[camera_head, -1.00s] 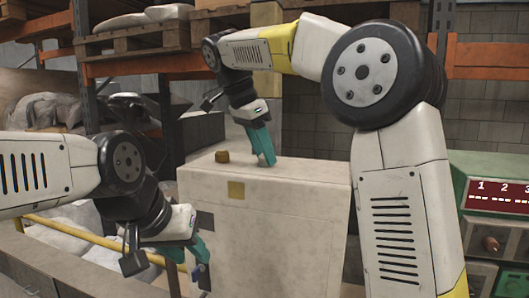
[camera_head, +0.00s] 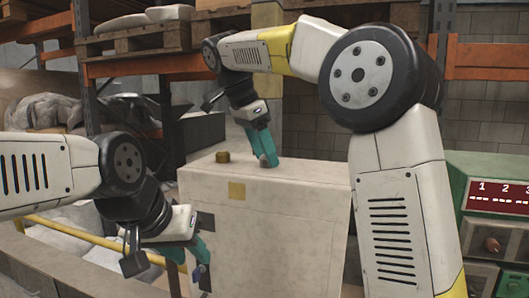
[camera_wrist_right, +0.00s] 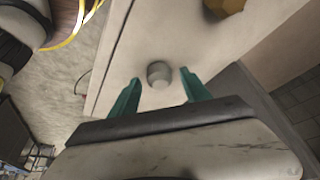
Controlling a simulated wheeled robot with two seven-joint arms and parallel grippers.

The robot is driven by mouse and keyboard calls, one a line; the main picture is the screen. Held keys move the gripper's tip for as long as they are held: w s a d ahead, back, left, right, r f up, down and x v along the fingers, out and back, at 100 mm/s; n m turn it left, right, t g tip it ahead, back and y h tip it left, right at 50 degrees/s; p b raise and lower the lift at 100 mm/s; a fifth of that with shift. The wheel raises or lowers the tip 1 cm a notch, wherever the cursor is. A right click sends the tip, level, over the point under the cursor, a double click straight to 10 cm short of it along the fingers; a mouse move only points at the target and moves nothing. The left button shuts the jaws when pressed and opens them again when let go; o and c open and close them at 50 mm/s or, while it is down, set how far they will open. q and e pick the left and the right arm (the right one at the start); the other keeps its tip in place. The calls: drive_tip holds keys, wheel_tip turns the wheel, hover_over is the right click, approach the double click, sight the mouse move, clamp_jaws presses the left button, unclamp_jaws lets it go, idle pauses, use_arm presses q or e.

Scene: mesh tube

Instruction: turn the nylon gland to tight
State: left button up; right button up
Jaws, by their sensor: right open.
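The nylon gland appears to be the small grey round knob (camera_wrist_right: 159,74) on the pale top of the box. It lies between the spread teal fingertips of my right gripper (camera_wrist_right: 160,91) in the right wrist view, with a gap on both sides. In the head view my right gripper (camera_head: 264,158) points down at the box top, and the gland is a small grey spot (camera_head: 262,158) there.
A green unit with a red display (camera_head: 497,196) stands at the right. Shelves with sacks stand behind.

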drive_tip(key=v, duration=0.7)
drive_tip(key=shift+a+r, duration=0.15)
drive_tip(key=shift+r, duration=0.2)
drive_tip(key=shift+s, duration=0.2)
